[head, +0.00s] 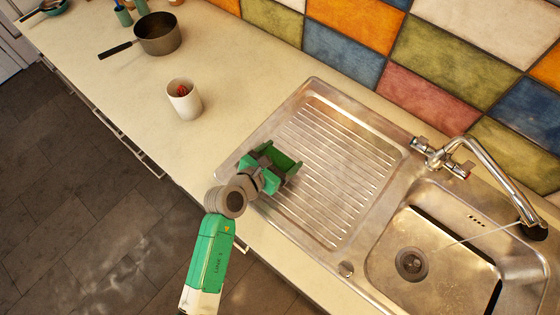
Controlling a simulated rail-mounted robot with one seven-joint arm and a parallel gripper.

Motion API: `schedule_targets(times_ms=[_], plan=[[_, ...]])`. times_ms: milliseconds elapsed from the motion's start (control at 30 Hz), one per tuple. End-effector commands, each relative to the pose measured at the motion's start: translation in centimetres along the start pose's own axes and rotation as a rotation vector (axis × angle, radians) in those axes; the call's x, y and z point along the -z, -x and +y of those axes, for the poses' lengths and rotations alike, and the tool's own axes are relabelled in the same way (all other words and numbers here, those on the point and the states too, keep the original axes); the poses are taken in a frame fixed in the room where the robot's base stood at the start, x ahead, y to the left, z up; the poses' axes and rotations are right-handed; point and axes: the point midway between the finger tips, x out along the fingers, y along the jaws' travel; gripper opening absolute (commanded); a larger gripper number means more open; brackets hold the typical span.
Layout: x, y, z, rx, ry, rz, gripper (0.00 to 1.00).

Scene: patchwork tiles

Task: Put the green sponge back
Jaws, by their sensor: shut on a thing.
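My gripper (281,165) is over the left edge of the sink's ribbed drainboard (335,150). It is shut on a green thing that appears to be the green sponge. The sponge's outline is hard to tell apart from the green gripper parts, and much of it is hidden. No other sponge shows. I cannot tell how far the gripper is above the steel.
The sink basin (413,235) is at the lower right, with a tap (487,165) running a thin stream. A white cup (184,100) with something red inside and a saucepan (158,34) stand on the counter (230,75). Counter between cup and drainboard is clear.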

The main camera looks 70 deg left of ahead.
Motion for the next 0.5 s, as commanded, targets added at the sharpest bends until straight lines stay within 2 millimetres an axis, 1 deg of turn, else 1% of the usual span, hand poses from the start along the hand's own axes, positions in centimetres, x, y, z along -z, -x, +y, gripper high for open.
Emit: schedule_targets(times_ms=[67,200,233,500], plan=[[0.9,-0.3,0.0,0.0,0.001,0.001,0.62],[3.2,-1.2,0.0,0.0,0.002,0.002,0.62],[3.5,-1.3,0.0,-0.001,0.002,0.002,0.62],[3.4,-1.3,0.0,0.0,0.0,0.0,0.62]])
